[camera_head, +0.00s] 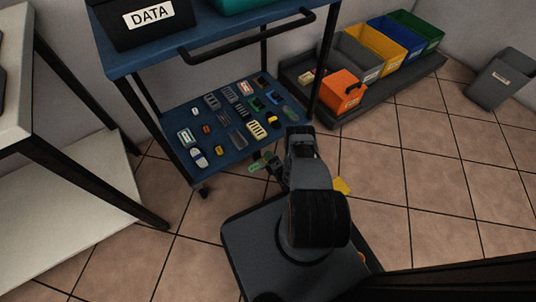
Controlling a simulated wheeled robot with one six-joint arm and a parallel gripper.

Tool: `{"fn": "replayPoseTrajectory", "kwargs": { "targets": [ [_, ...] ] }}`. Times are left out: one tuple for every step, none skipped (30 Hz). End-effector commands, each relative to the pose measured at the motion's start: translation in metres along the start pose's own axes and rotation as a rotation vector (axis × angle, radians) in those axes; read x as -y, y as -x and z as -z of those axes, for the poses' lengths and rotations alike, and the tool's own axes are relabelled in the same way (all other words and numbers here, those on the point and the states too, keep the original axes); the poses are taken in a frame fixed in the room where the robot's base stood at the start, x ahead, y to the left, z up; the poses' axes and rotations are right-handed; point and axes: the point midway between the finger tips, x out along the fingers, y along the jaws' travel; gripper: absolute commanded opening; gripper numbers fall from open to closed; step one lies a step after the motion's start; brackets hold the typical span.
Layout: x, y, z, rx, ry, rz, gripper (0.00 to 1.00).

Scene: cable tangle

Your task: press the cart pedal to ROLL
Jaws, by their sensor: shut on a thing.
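The cart (150,62) is blue with black posts and a black push handle, and it stands at the upper left. My gripper (264,164) is low beside the cart's front right corner, just off its lower shelf (222,160). It looks shut on a small green piece (256,168) with pale marks. I cannot tell whether this piece is part of the pedal. No ROLL lettering can be read. My arm hides part of the cart's right end and the floor there. A cart caster (203,191) shows at the near corner.
Several small connectors lie on the lower shelf. A black DATA box (140,22) stands on the top shelf. Coloured bins (378,42) stand on a dark rack at the back. A grey bin (500,80) stands far right. A pale bench (60,185) is left.

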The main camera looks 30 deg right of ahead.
Motion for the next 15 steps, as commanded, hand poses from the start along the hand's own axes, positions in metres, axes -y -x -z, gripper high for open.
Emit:
{"fn": "replayPoseTrajectory", "kwargs": {
  "targets": [
    [-0.0029,-0.0014,-0.0028,0.008,0.031,0.001,0.0],
    [-0.0034,-0.0015,-0.0027,0.008,0.047,0.002,0.0],
    [-0.0037,-0.0016,-0.0028,0.008,0.062,0.002,0.0],
    [-0.0039,-0.0017,-0.0028,0.009,0.072,0.002,0.0],
    [-0.004,-0.0019,-0.0024,0.008,0.08,0.002,0.0],
    [-0.0039,-0.0021,-0.0021,0.008,0.086,0.001,0.0],
    [-0.0038,-0.0022,-0.002,0.008,0.088,0.001,0.0],
    [-0.0037,-0.0023,-0.0019,0.008,0.089,0.001,0.0],
    [-0.0036,-0.0024,-0.0019,0.007,0.089,0.001,0.0],
    [-0.0036,-0.0025,-0.0019,0.007,0.089,0.0,0.0],
    [-0.0037,-0.0025,-0.0019,0.007,0.089,0.0,0.0],
    [-0.0037,-0.0026,-0.0019,0.007,0.089,0.0,0.0],
    [-0.0038,-0.0026,-0.0018,0.007,0.089,0.0,0.0],
    [-0.0038,-0.0027,-0.0018,0.007,0.089,0.0,0.0],
    [-0.0038,-0.0027,-0.0018,0.006,0.089,0.0,0.17]
  ]
}}
